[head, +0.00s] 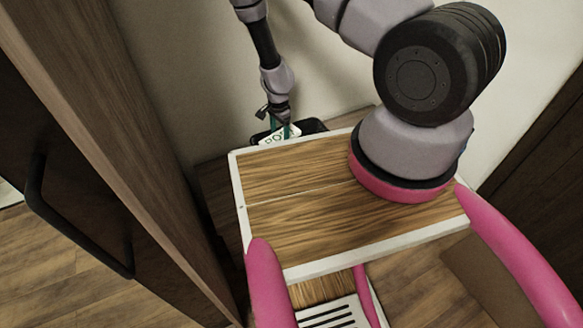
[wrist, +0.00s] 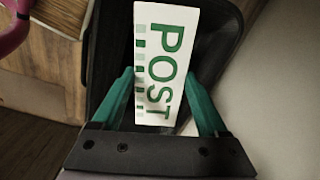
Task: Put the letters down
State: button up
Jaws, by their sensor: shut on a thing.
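The letters (wrist: 160,50) show as a white piece with green "POST" print in the wrist view. My gripper (wrist: 160,76) is shut on them, with a green finger on each side. In the head view the letters (head: 278,137) show small at the end of my arm, just behind the wooden top. A black open container (wrist: 103,45) lies under and around the letters in the wrist view. It also shows in the head view (head: 313,126). I cannot tell whether the letters touch its floor.
A wooden top with white edges (head: 300,240) fills the middle of the head view, in front of the container. A dark wooden door with a black handle (head: 75,225) stands at left. A pale wall (head: 190,60) is close behind.

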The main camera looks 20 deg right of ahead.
jog(key=f+m, duration=0.1)
jog(key=f, duration=0.3)
jog(key=f+m, duration=0.1)
jog(key=f, duration=0.3)
jog(key=s+d+f, duration=0.1)
jog(key=f, duration=0.3)
jog(key=shift+m, duration=0.4)
jog(key=shift+f, duration=2.35)
jog(key=shift+f, duration=0.1)
jog(key=o, duration=1.4)
jog(key=shift+o, duration=0.2)
notch_tip(320, 180, up, 12)
